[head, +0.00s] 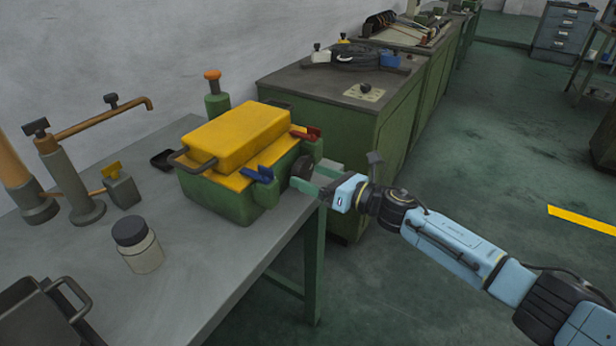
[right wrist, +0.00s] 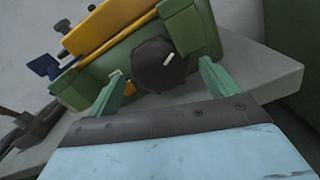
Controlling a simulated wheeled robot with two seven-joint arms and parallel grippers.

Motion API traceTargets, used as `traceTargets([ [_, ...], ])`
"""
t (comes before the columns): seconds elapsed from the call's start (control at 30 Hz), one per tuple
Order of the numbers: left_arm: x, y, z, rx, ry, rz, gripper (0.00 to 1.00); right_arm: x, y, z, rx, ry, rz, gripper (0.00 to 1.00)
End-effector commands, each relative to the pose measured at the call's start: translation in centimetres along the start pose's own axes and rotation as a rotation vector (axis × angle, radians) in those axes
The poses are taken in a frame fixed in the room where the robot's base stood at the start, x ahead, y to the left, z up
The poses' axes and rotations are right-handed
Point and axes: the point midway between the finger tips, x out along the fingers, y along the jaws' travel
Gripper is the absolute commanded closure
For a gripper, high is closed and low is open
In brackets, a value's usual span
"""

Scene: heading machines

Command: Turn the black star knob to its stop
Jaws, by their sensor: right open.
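The black star knob (head: 302,171) sits on the right end of the green machine box with a yellow lid (head: 238,137). In the right wrist view the knob (right wrist: 155,68) is dark and round, with a short white mark near its upper right. My right gripper (head: 316,179) reaches in from the right with its green fingers open. In the right wrist view one finger of the gripper (right wrist: 158,78) is on each side of the knob. I cannot tell whether either finger touches it. My left gripper is not in view.
The box stands near the right edge of a grey bench (head: 190,270). A blue lever (head: 259,175) and a red lever (head: 306,133) are on the box. A lidded jar (head: 138,246) and pipe fittings (head: 70,180) stand to the left. A green cabinet (head: 345,120) is behind.

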Motion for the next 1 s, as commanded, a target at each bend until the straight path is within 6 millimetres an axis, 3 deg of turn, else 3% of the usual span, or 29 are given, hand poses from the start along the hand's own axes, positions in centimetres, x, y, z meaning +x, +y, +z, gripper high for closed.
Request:
traceTargets([
  [0.2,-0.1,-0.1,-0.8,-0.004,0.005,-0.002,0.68,1.8,0.0,0.0,0.0,0.0,0.0,0.14],
  [0.5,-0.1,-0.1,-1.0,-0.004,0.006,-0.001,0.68,1.9,0.0,0.0,0.0,0.0,0.0,0.15],
  [0.83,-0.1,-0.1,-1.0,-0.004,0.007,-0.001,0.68,1.8,0.0,0.0,0.001,0.0,0.0,0.58],
  [1.0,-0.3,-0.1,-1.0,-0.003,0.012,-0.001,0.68,1.8,0.0,0.0,0.039,0.001,-0.001,0.58],
])
